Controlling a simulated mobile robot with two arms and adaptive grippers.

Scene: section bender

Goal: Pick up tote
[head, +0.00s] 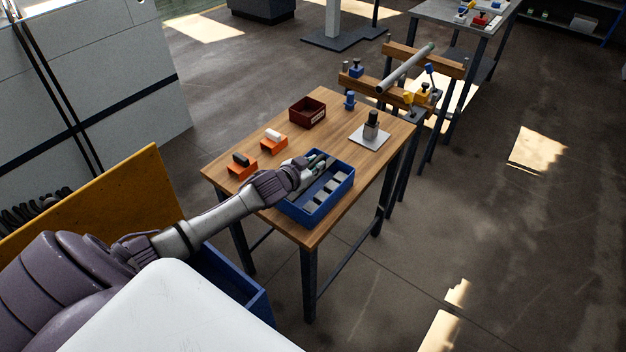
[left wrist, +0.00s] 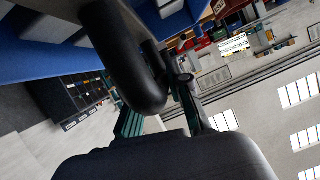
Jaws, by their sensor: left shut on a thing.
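The blue tote (head: 323,205) is at the near right part of the wooden table, with several grey blocks in its compartments. It looks level; I cannot tell whether its base touches the tabletop. My left gripper (head: 318,163) reaches over the tote from the left and is shut on it near its far end. The exact contact is hidden by the fingers. In the left wrist view, the dark fingers fill the middle, and a blue wall of the tote (left wrist: 60,64) shows at the upper left. My right gripper is not in view.
The wooden table (head: 225,170) also holds two orange holders (head: 272,147), a dark red bin (head: 307,111), a blue knobbed piece (head: 349,102) and a grey plate with a block (head: 369,137). A wooden stand with a pipe (head: 405,70) is behind. Floor at right is clear.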

